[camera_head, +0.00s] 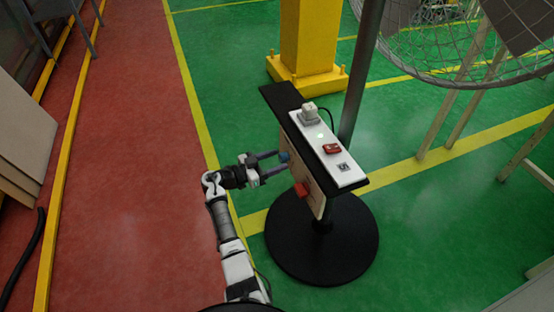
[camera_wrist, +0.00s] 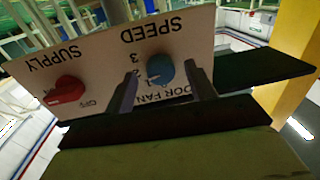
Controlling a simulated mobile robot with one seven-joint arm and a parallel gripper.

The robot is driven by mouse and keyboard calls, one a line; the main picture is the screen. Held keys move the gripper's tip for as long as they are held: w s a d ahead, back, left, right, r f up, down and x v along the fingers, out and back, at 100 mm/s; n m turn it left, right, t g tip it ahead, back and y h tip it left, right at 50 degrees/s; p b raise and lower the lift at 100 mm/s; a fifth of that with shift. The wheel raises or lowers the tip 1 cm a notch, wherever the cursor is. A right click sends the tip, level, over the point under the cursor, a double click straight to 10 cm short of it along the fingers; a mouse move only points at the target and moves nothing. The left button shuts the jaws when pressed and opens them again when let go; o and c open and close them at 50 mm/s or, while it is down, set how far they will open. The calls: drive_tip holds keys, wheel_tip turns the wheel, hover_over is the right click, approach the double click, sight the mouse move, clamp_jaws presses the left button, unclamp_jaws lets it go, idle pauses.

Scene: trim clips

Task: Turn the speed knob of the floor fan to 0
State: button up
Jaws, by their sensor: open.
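The blue speed knob (camera_wrist: 160,74) is on a pale panel (camera_wrist: 105,62) marked SPEED and SUPPLY, upside down in the wrist view. The numbers 3, 2 and 1 show beside the knob; I cannot tell its setting, and no 0 is visible. My gripper (camera_head: 281,162) is open, with its fingers on either side of the knob; I cannot tell if they touch it. The knob also shows at the fingertips in the head view (camera_head: 284,156). The floor fan's wire cage (camera_head: 450,45) is at the upper right.
A red supply knob (camera_wrist: 66,90) is on the same panel, also in the head view (camera_head: 302,189). A black shelf (camera_head: 278,97) carries a white socket strip (camera_head: 345,175) with a red switch (camera_head: 331,148). The stand has a round black base (camera_head: 350,260). A yellow post (camera_head: 308,40) stands behind.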

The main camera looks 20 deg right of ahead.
drive_tip(key=shift+w+d, duration=0.1)
drive_tip(key=shift+d, duration=0.45)
drive_tip(key=c, duration=1)
drive_tip(key=shift+o, duration=0.2)
